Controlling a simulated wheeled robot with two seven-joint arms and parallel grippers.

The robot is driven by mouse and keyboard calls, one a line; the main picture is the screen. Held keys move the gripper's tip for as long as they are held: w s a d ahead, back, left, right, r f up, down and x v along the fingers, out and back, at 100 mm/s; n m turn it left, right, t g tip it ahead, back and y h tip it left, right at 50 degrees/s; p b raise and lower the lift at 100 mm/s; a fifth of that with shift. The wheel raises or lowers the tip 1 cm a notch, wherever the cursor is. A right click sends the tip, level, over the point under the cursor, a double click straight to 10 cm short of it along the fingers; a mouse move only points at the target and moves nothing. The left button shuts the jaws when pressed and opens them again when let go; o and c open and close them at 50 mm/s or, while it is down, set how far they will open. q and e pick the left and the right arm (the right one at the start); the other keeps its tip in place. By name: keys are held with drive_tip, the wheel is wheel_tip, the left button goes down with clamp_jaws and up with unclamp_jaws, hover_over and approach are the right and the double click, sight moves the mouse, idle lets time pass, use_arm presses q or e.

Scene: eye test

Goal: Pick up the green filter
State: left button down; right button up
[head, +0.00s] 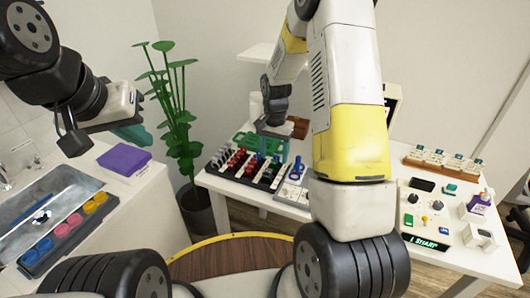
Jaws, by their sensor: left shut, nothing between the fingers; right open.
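I cannot tell for certain which item is the green filter. A green piece (268,148) lies on the white table behind the rack of red, black and blue pieces, partly hidden by my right gripper. My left gripper (82,142) is shut and empty above the counter at the left. A teal-green shape (133,134) shows just behind it.
The rack (262,183) stands on the white table (455,262). The control panel (425,204) has knobs and a lit display. A purple box (124,160) and a tray of coloured discs (28,262) are at the left. A potted plant (183,140) stands between counter and table.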

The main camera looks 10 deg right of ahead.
sight(274, 160)
wheel_tip(274, 160, down, 4)
drive_tip(key=shift+r, duration=0.15)
drive_tip(key=shift+s, duration=0.1)
clamp_jaws()
drive_tip(key=shift+r, duration=0.15)
